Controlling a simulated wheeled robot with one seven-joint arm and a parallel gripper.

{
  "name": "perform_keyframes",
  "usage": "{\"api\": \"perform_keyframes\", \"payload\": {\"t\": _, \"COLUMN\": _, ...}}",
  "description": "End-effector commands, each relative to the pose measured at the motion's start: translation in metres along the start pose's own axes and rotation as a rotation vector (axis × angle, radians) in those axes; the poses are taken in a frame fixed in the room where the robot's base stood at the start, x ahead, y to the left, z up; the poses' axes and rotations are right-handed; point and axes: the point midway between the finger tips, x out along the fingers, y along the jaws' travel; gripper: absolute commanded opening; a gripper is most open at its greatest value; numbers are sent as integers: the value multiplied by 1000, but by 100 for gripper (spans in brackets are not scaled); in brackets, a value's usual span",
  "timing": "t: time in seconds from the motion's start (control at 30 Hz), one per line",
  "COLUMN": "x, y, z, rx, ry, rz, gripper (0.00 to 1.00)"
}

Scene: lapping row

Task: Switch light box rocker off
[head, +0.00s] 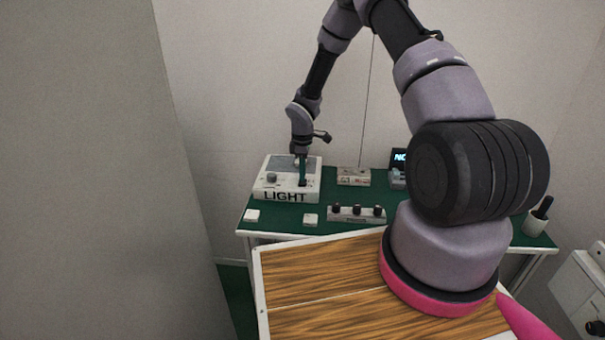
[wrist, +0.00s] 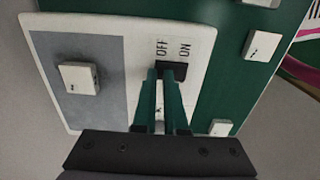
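The light box (head: 287,194) is a pale box marked LIGHT at the left of the green table. In the wrist view its pale panel (wrist: 200,35) has a grey area and a small black rocker (wrist: 179,69) by the words OFF and ON. My gripper (head: 302,182) points down over the box. In the wrist view its two green fingers (wrist: 161,80) reach to the rocker, with the left tip at its OFF side. The tips partly cover the rocker. I cannot tell whether they touch it, which way it is tilted, or whether the tips meet.
A square pale knob (wrist: 78,78) stands on the box's grey area. Small white blocks (head: 311,220) and a bar with dark knobs (head: 356,213) lie in front on the green table (head: 285,222). A pale box (head: 353,177) and a dark display (head: 399,157) stand to the right.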

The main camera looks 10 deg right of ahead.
Motion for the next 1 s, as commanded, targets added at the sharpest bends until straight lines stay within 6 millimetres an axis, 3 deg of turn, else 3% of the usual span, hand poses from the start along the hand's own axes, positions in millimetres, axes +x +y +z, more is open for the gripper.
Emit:
{"api": "perform_keyframes", "payload": {"t": 0.1, "x": 10, "y": -2, "z": 2, "rx": -4, "ry": -4, "rz": -10, "gripper": 0}}
{"api": "perform_keyframes", "payload": {"t": 0.67, "x": 12, "y": -3, "z": 3, "rx": -7, "ry": -5, "rz": -9, "gripper": 0}}
{"api": "perform_keyframes", "payload": {"t": 1.0, "x": 9, "y": -18, "z": 3, "rx": -6, "ry": -6, "rz": -12, "gripper": 0}}
